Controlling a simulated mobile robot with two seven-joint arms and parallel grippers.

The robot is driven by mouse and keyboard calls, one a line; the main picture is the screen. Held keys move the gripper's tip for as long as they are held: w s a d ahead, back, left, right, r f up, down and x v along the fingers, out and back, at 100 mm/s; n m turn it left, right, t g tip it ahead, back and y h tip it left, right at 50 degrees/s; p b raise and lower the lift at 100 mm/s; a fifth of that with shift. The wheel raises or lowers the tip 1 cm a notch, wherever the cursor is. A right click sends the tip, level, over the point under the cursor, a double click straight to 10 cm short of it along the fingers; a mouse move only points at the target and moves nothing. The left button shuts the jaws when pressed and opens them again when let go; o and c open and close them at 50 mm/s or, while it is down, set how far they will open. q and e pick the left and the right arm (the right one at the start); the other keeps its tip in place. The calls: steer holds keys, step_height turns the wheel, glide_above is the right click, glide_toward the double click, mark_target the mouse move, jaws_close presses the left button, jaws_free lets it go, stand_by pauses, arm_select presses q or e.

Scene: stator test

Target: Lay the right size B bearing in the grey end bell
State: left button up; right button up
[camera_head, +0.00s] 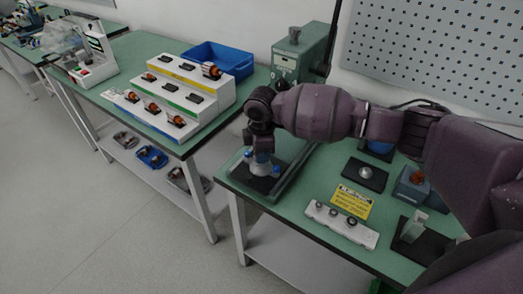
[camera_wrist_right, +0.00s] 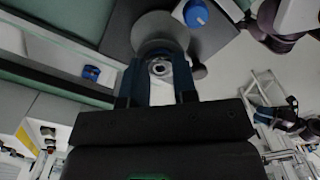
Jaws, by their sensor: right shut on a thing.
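My right gripper (camera_head: 262,158) points down over a round grey part, seemingly the grey end bell (camera_head: 262,169), which sits between blue knobs on a dark pad. In the right wrist view, the two fingers of the gripper (camera_wrist_right: 160,75) are shut on a small metal ring, the bearing (camera_wrist_right: 160,68). The grey round part (camera_wrist_right: 158,24) shows just beyond the fingertips. I cannot tell whether the bearing touches it. A white rack (camera_head: 366,237) holds several small round bearings (camera_head: 351,221) to the right. My left gripper is not in view.
A yellow sign (camera_head: 351,201) lies behind the rack. A silver dome-like part (camera_head: 366,173) sits on a black mat. A green machine (camera_head: 300,57) stands at the back. A left-hand table holds a stepped white stand (camera_head: 205,107) and a blue bin (camera_head: 218,58).

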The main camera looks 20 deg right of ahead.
steer(key=o, duration=0.7)
step_height(320, 180, up, 11)
steer(key=shift+p, duration=0.35)
steer(key=shift+f, duration=0.1)
stand_by(0.4)
steer(key=shift+f, duration=0.1)
